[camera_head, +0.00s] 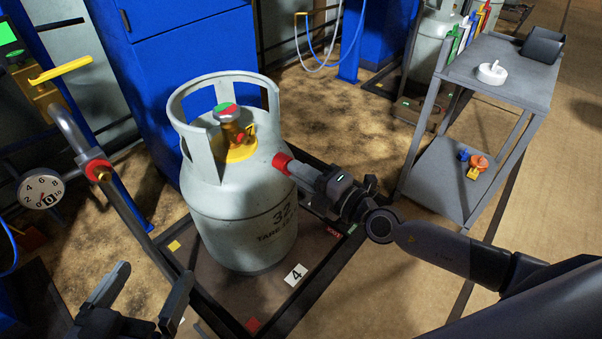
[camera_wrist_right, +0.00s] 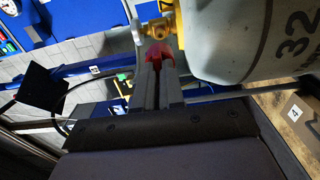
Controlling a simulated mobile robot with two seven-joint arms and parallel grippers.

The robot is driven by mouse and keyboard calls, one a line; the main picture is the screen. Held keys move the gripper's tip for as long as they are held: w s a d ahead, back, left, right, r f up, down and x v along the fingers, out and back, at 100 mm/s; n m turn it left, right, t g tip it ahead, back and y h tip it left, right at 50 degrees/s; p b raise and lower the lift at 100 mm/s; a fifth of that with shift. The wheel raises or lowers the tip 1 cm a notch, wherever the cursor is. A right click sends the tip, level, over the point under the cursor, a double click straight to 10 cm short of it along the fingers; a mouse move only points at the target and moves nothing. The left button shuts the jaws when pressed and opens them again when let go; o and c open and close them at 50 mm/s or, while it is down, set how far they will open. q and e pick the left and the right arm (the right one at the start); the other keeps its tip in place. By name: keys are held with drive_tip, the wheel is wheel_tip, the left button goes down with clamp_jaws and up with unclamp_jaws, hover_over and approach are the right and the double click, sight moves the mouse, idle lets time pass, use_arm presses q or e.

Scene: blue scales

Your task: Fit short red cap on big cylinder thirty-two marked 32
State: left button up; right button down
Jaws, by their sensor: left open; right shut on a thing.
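The big grey cylinder (camera_head: 240,195) marked 32 stands upright on a dark scale platform (camera_head: 195,285). Its brass valve (camera_head: 233,130) sits inside the collar, with a red and green top and a yellow ring below. My right gripper (camera_head: 293,168) is shut on the short red cap (camera_head: 282,162), beside the cylinder's right shoulder and apart from the valve. In the right wrist view the red cap (camera_wrist_right: 158,52) is between the fingertips, just below the brass valve (camera_wrist_right: 155,30) in the picture. My left gripper (camera_head: 135,285) is open and empty at the lower left.
A grey trolley (camera_head: 505,65) at the right carries a white roll (camera_head: 492,73) on top and small orange, blue and yellow parts below. A pipe with a yellow handle (camera_head: 60,70) and a dial gauge (camera_head: 40,190) stand at the left. A blue cabinet (camera_head: 175,60) is behind the cylinder.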

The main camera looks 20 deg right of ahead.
drive_tip(key=shift+s, duration=0.1)
drive_tip(key=shift+x, duration=4.1)
drive_tip(key=shift+x, duration=1.4)
drive_tip(key=shift+m, duration=1.8)
drive_tip(key=shift+m, duration=1.7)
